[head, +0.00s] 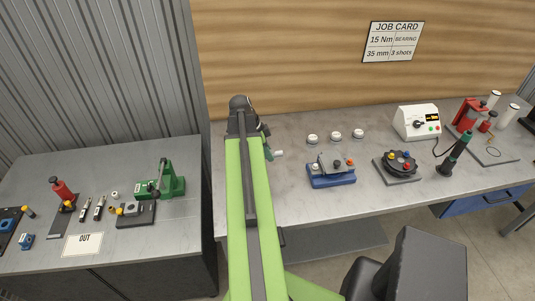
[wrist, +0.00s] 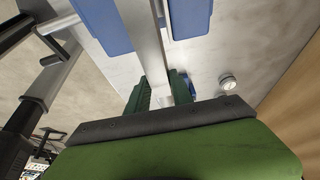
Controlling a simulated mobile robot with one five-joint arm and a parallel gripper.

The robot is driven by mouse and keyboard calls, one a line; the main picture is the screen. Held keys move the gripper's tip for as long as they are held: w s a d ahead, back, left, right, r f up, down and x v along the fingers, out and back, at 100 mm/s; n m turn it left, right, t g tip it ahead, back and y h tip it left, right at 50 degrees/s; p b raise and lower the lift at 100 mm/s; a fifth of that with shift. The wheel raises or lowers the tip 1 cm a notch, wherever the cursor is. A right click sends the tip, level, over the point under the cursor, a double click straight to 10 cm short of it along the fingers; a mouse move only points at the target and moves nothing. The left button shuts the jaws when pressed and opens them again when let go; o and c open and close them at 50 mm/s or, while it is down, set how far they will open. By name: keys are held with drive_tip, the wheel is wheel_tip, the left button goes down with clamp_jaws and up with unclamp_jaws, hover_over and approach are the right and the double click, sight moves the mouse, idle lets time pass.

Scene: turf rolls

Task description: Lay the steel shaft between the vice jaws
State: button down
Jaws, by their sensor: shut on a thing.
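My gripper (head: 266,148) is mostly hidden behind my green arm in the head view. A short pale piece (head: 278,153) sticks out to its right, likely an end of the steel shaft. In the wrist view my gripper (wrist: 164,92) is shut, with green fingers on either side of a pale grey piece that I take for the shaft. Its full length is hard to make out. A blue fixture with grey upright plates (head: 331,178), which looks like the vice, stands on the bench right of my gripper, apart from it in the head view.
Several white round caps (head: 335,135) stand behind the blue fixture. A dark round fixture (head: 400,165), a white control box (head: 416,122) and a dark green tool (head: 455,152) are further right. The left bench holds a green device (head: 172,184) and an OUT card (head: 83,244).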

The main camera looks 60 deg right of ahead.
drive_tip(key=f+b, duration=0.6)
drive_tip(key=a+f+b, duration=0.1)
drive_tip(key=f+b, duration=0.2)
drive_tip(key=shift+s+a+f, duration=0.1)
drive_tip(key=shift+s, duration=0.1)
drive_tip(key=shift+s+a+b, duration=0.15)
drive_tip(key=shift+a+b, duration=0.05)
drive_tip(key=shift+b, duration=0.1)
idle(0.4)
drive_tip(key=c, duration=1.3)
unclamp_jaws()
drive_tip(key=shift+c, duration=0.2)
drive_tip(key=shift+o, duration=1.4)
drive_tip(key=r+p, duration=0.1)
drive_tip(key=w+r+p, duration=0.1)
drive_tip(key=r+p, duration=0.2)
drive_tip(key=p, duration=0.1)
drive_tip(key=shift+w+d+r, duration=0.15)
drive_tip(key=shift+w+d, duration=0.15)
drive_tip(key=shift+d, duration=0.05)
drive_tip(key=p+v, duration=0.8)
drive_tip(key=v, duration=0.1)
drive_tip(key=a+p+v, duration=0.1)
drive_tip(key=p+v, duration=0.4)
drive_tip(key=shift+s+a, duration=0.1)
